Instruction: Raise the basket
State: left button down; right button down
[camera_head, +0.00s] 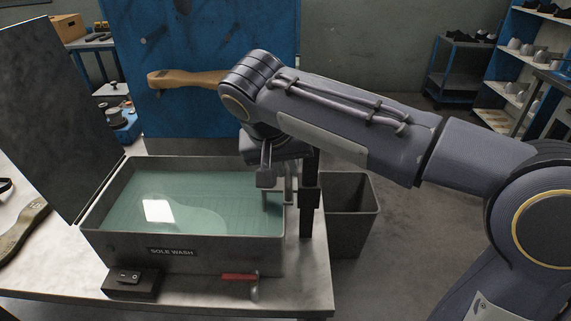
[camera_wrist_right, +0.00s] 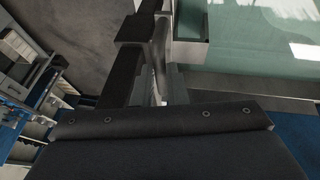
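A grey tank labelled "SOLE WASH" (camera_head: 110,240) holds green liquid (camera_head: 200,195). Faint grid lines of what looks like the basket (camera_head: 232,196) and a pale sole-shaped outline show under the surface. My right gripper (camera_head: 276,186) points down at the tank's right end, beside a dark upright post with a collar (camera_head: 310,197). In the right wrist view the gripper (camera_wrist_right: 160,88) is close to the post (camera_wrist_right: 133,28) and the tank's edge. My left gripper is not in view.
A black switch box (camera_head: 130,283) and a red-handled tool (camera_head: 240,277) lie in front of the tank. A dark upright panel (camera_head: 60,110) stands at the left. An empty-looking grey bin (camera_head: 350,215) stands right of the tank, and a blue panel (camera_head: 190,115) behind it.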

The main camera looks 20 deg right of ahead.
notch_tip(320, 180, up, 10)
jog(key=p, duration=0.9)
jog(key=shift+r, duration=0.25)
jog(key=shift+w, duration=0.1)
jog(key=c, duration=1.8)
grip_release()
jog(key=shift+r, duration=0.1)
jog(key=shift+c, duration=0.2)
jog(key=shift+o, duration=0.6)
jog(key=v, duration=0.7)
jog(key=shift+s+a+r+p, duration=0.15)
jog(key=shift+s+r+p, duration=0.15)
jog(key=shift+p, duration=0.1)
